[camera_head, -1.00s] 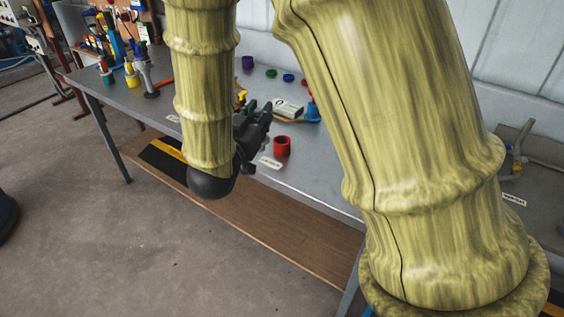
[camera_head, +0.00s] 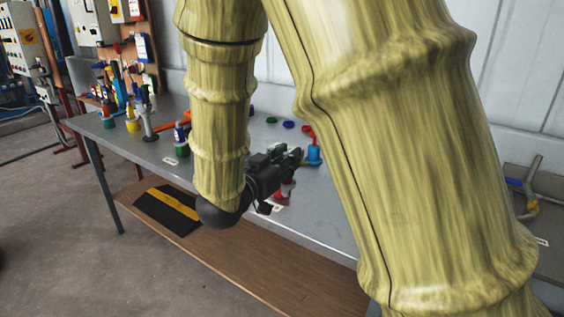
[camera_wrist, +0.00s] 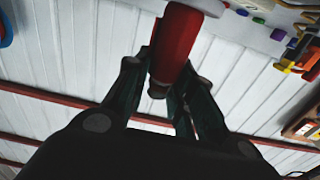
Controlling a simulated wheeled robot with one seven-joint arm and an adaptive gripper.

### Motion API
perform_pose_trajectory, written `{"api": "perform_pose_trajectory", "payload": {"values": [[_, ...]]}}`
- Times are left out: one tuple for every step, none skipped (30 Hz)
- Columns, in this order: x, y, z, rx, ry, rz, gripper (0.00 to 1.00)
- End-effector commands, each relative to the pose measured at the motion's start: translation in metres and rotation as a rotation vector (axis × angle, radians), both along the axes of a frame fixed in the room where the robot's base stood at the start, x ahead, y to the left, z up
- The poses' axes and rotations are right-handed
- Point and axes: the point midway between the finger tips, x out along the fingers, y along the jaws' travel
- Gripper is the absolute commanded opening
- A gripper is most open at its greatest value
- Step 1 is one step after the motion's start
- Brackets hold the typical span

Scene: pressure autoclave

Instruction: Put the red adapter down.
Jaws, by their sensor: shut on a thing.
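The red adapter (camera_wrist: 177,42) is a red cylinder between my fingertips in the wrist view. My gripper (camera_wrist: 172,82) is shut on it. In the head view my gripper (camera_head: 290,163) is over the front part of the grey bench, and a small red part of the adapter (camera_head: 281,198) shows below the fingers, near a white label (camera_head: 277,209). The fingers hide most of the adapter there. I cannot tell whether its base touches the bench top.
The grey bench (camera_head: 330,208) carries a blue fitting (camera_head: 313,155) just behind my gripper. Small coloured rings (camera_head: 288,125) lie near the wall. Several fittings stand at the left end, including a yellow one (camera_head: 132,122). Bench near the front edge looks clear.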

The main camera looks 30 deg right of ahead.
Motion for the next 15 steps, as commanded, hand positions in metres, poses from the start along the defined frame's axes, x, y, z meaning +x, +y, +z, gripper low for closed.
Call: {"api": "perform_pose_trajectory", "payload": {"values": [[0.009, -0.005, -0.001, 0.001, -0.001, -0.002, 0.00], [0.015, -0.008, -0.002, 0.001, -0.001, -0.003, 0.00], [0.022, -0.012, -0.002, 0.001, -0.002, -0.002, 0.00], [0.027, -0.014, -0.003, 0.001, -0.002, -0.001, 0.00], [0.033, -0.017, -0.004, 0.000, -0.001, -0.001, 0.00], [0.040, -0.021, -0.004, 0.001, -0.002, -0.002, 0.00], [0.045, -0.024, -0.005, 0.000, -0.001, -0.002, 0.00], [0.050, -0.027, -0.005, 0.000, -0.001, -0.002, 0.00], [0.057, -0.030, -0.006, 0.000, -0.001, -0.001, 0.00], [0.062, -0.032, -0.007, 0.001, -0.002, -0.001, 0.00], [0.066, -0.034, -0.007, 0.001, -0.002, -0.001, 0.00], [0.070, -0.037, -0.008, 0.000, -0.001, -0.001, 0.00], [0.074, -0.039, -0.008, 0.000, -0.001, -0.001, 0.00], [0.077, -0.040, -0.008, 0.000, -0.001, -0.001, 0.00], [0.079, -0.042, -0.008, 0.000, 0.000, -0.001, 0.00]]}}
